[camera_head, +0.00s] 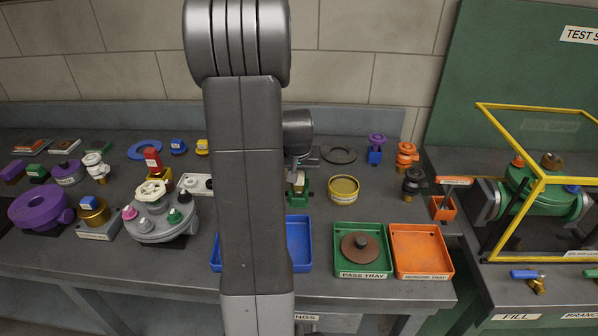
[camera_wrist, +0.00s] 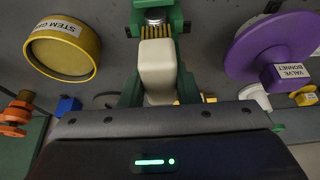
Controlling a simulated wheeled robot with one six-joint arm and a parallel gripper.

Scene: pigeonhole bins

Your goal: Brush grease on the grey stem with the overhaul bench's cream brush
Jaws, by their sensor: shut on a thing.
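My gripper (camera_head: 298,172) is shut on the cream brush (camera_wrist: 157,68) over the middle of the bench. In the wrist view the brush's cream handle lies between the green jaws, with yellowish bristles at its far end. Just beyond the bristles a silver-grey round piece (camera_wrist: 155,15), which looks like the grey stem, sits between green blocks (camera_wrist: 172,14). I cannot tell whether the bristles touch it. The yellow tin labelled "STEM G…" (camera_wrist: 62,50) stands apart to the left; it also shows in the head view (camera_head: 343,191), right of my gripper.
A blue tray (camera_head: 298,243), a green pass tray (camera_head: 362,273) holding a brown disc, and an orange tray (camera_head: 421,250) line the front edge. A grey flanged valve body (camera_head: 160,230) and purple parts (camera_head: 40,207) crowd the left. A yellow-framed guard (camera_head: 540,180) stands right. My arm hides part of the bench.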

